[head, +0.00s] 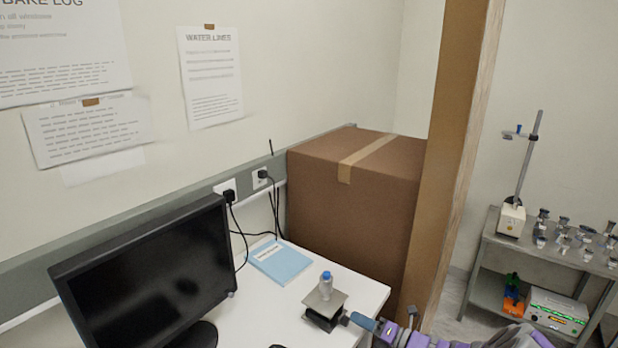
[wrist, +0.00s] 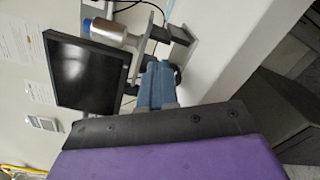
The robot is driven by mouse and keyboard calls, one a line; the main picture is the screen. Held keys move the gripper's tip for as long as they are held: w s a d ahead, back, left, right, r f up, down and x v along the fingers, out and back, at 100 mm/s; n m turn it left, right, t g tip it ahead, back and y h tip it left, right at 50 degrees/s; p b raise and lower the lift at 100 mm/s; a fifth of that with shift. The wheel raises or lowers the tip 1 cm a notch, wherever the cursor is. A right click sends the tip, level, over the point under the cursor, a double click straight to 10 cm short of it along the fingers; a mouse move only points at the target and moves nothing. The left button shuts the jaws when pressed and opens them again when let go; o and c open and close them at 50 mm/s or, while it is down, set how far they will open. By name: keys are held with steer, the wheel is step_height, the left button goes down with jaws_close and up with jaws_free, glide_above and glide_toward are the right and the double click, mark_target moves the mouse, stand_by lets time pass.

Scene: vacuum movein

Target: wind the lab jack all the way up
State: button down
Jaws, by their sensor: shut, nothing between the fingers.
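The lab jack (head: 324,317) stands on the white desk, its square metal top plate a little above its dark base. A small bottle (head: 326,288) with a blue cap stands upright on the plate. In the wrist view, which is turned sideways, the jack's plate (wrist: 143,30) and the bottle (wrist: 112,34) show at the top. My gripper (head: 355,318) reaches in from the right, its blue fingers at the jack's right side. The fingers also show in the wrist view (wrist: 157,72), shut and empty. Whether they touch the jack's knob cannot be told.
A monitor (head: 150,285) stands left of the jack and a blue booklet (head: 280,262) lies behind it. A large cardboard box (head: 350,215) and a tan post (head: 450,150) are beyond the desk (head: 255,318). A steel cart (head: 560,255) with glassware stands at right.

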steer(key=shift+w+d+r+y, duration=0.15)
steer(key=shift+w+r+y, duration=0.15)
steer(key=shift+w+r, duration=0.1)
steer(key=shift+w+d+f, duration=0.15)
steer(key=shift+w, duration=0.05)
steer(key=shift+w+f, duration=0.15)
steer(key=shift+w, duration=0.1)
steer(key=shift+s+a, duration=0.2)
steer(key=shift+a, duration=0.8)
steer(key=shift+w+d+f, duration=0.1)
steer(key=shift+d+f, duration=0.05)
steer(key=shift+d, duration=0.1)
steer(key=shift+d+p, duration=0.3)
steer(key=shift+d, duration=0.1)
steer(key=shift+w+d+f+p, duration=0.15)
steer(key=shift+w+f+p, duration=0.1)
steer(key=shift+f+p, duration=0.4)
steer(key=shift+w+d, duration=0.1)
steer(key=shift+w+d, duration=0.2)
